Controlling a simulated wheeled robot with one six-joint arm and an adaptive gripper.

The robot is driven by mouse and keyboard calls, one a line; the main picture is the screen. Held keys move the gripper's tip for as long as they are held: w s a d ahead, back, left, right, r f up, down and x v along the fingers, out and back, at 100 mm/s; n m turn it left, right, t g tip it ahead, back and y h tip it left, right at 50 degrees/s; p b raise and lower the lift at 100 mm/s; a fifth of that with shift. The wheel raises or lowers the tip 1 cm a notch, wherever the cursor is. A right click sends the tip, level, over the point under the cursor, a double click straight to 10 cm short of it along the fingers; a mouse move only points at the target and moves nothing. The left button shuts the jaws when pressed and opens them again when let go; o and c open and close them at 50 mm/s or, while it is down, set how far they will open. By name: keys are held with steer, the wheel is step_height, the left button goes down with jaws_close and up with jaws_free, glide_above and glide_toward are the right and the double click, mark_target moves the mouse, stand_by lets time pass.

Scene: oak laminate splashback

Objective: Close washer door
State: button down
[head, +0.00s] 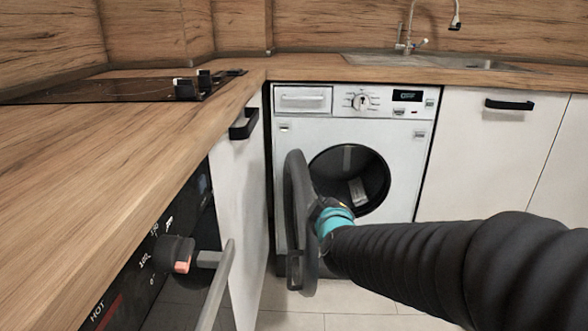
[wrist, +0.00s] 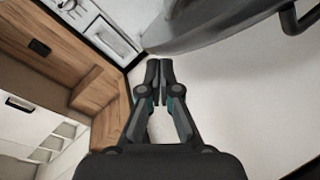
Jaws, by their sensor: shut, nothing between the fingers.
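The white washer (head: 350,120) stands under the counter with its dark round drum opening (head: 350,180) uncovered. Its dark grey door (head: 297,210) is swung wide open to the left, nearly edge-on in the head view. In the wrist view the door (wrist: 215,22) fills the top, just beyond the fingertips. My gripper (wrist: 165,78) is shut and empty, its two fingertips together. In the head view my gripper is beside the door and its fingertips are hard to make out. I cannot tell whether they touch the door.
A white cabinet panel (head: 236,190) with a black handle stands close left of the door. The oven (head: 180,265) with its bar handle is at the near left. The wooden counter (head: 130,140) runs above. Floor tiles (head: 345,305) show below the washer.

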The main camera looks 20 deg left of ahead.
steer(key=a+n+t+h+p, duration=0.2)
steer(key=a+n+t, duration=0.25)
steer(key=a, duration=0.55)
steer(key=w+a, duration=0.2)
steer(key=w, duration=0.8)
steer(key=shift+w+f+n+g, duration=0.3)
steer(key=shift+f+n+g, duration=0.05)
steer(key=shift+f, duration=0.05)
steer(key=shift+d, duration=0.1)
